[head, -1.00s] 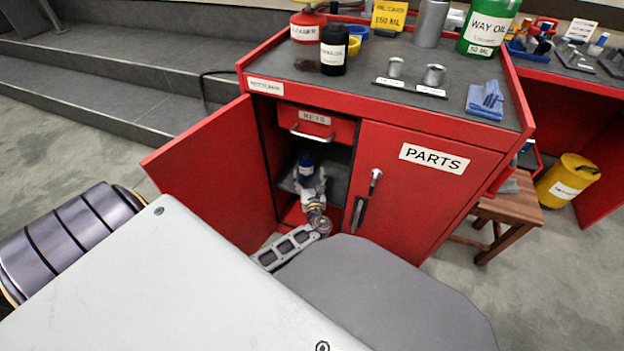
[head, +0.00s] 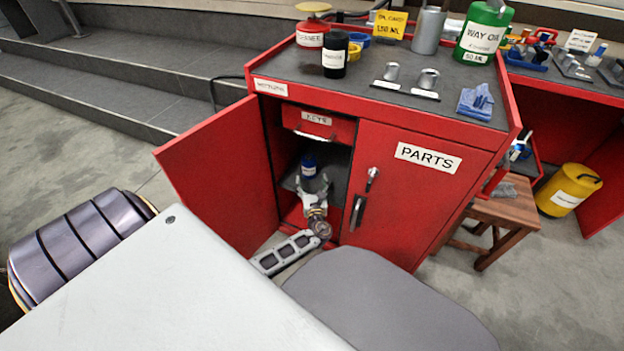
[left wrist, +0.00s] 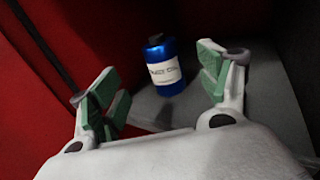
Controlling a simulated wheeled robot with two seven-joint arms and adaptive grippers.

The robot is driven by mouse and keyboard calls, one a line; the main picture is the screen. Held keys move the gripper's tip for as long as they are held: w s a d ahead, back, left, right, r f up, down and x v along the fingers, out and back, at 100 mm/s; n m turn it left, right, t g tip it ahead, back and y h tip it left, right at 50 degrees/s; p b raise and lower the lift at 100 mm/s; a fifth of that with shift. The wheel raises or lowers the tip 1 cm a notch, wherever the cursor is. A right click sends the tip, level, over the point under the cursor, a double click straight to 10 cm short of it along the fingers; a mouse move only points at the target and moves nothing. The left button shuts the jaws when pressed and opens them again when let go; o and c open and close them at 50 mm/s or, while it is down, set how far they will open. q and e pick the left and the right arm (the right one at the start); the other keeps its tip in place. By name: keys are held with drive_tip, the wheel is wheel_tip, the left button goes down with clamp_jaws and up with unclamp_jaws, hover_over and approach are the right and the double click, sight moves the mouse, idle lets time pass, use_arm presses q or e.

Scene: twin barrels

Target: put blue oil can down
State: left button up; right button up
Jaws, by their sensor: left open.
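The blue oil can (head: 308,167) stands upright on the grey shelf inside the red cabinet, behind the open left door. In the left wrist view the blue oil can (left wrist: 163,66) shows its white label, and it rests on the shelf (left wrist: 205,112). My left gripper (head: 312,184) reaches into the cabinet just in front of the can. In the left wrist view my left gripper (left wrist: 158,88) is open, with green pads on either side and the can beyond the fingertips. No contact with the can shows. My right gripper is not in view.
The open red door (head: 217,166) stands left of my arm, and the shut PARTS door (head: 400,195) is on the right. A KEYS drawer (head: 318,122) is above the opening. Bottles and a green way oil can (head: 484,35) stand on the cabinet top.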

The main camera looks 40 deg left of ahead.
use_arm(q)
drive_tip(key=s+d+f+n+g+h, duration=0.5)
drive_tip(key=s+d+f+n+h, duration=0.2)
drive_tip(key=s+d+f+n, duration=0.55)
drive_tip(key=s+d+r+n+h, duration=0.4)
drive_tip(key=s+d+n+h, duration=0.1)
drive_tip(key=d, duration=0.4)
drive_tip(key=s+d+r+n+g+h, duration=0.1)
drive_tip(key=s+d+r+n+h, duration=0.4)
drive_tip(key=s+d+n, duration=0.2)
drive_tip(key=shift+d+n+g, duration=0.3)
drive_tip(key=shift+d+n, duration=0.35)
drive_tip(key=shift+d, duration=0.3)
